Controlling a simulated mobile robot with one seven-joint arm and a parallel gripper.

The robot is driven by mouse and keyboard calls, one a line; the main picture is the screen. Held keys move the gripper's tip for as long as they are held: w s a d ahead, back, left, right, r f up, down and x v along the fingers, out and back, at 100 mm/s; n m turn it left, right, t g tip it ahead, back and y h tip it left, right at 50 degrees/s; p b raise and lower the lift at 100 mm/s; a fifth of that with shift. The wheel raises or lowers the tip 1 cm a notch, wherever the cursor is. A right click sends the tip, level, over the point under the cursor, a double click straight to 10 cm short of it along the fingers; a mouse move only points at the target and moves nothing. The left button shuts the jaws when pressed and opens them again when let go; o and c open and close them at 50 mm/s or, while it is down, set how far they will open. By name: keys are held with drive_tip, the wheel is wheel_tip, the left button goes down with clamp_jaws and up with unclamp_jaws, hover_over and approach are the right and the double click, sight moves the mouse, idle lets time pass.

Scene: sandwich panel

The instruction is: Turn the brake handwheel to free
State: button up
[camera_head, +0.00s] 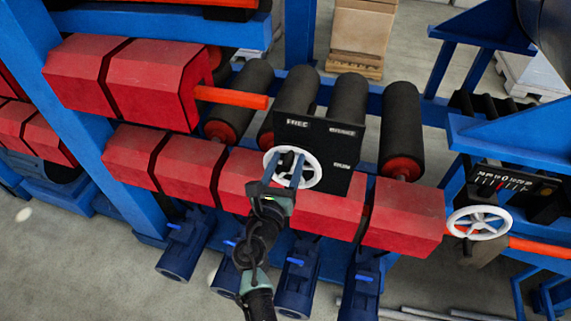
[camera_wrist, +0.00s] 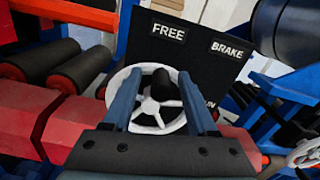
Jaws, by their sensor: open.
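The panel carries white labels; in the wrist view FREE (camera_wrist: 168,33) and BRAKE (camera_wrist: 230,49) are readable, and a third label is mostly hidden behind a finger. My gripper (camera_head: 284,168) is open at the wheel. In the wrist view the wheel (camera_wrist: 146,122) shows between the two blue fingers of my gripper (camera_wrist: 161,95), with the fingers overlapping its left and right sides. I cannot tell whether they touch the rim.
A second white handwheel (camera_head: 478,222) stands at the right below a scale plate (camera_head: 512,183). Red housings (camera_head: 403,215) and black rollers (camera_head: 400,120) surround the panel. Blue motors (camera_head: 296,277) are below. A cardboard stack (camera_head: 361,35) stands behind on the floor.

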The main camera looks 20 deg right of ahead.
drive_tip(key=b+v, duration=0.1)
drive_tip(key=v, duration=1.2)
drive_tip(key=shift+b, duration=0.3)
drive_tip(key=w+a+r+m+t+y+b, duration=0.1)
drive_tip(key=w+r+m+t, duration=0.15)
drive_tip(key=r+m, duration=0.9)
drive_tip(key=w+a+r+m+t+y+b, duration=0.1)
drive_tip(key=w+r+m+t, duration=0.15)
drive_tip(key=r+m, duration=0.95)
drive_tip(key=s+a+r+m+t+y, duration=0.2)
drive_tip(key=s+r, duration=0.2)
drive_tip(key=r, duration=0.4)
drive_tip(key=s+a+r+m+t+y, duration=0.2)
drive_tip(key=s+r+m+t+y, duration=0.1)
drive_tip(key=r, duration=0.6)
drive_tip(key=s+a+r+m+t+y+b, duration=0.1)
drive_tip(key=s+a+r+m+t+y, duration=0.1)
drive_tip(key=s+r, duration=0.3)
wheel_tip(320, 180, up, 4)
drive_tip(key=shift+s+f+m+y, duration=0.1)
drive_tip(key=shift+s+m+y, duration=0.25)
drive_tip(key=shift+y, duration=0.15)
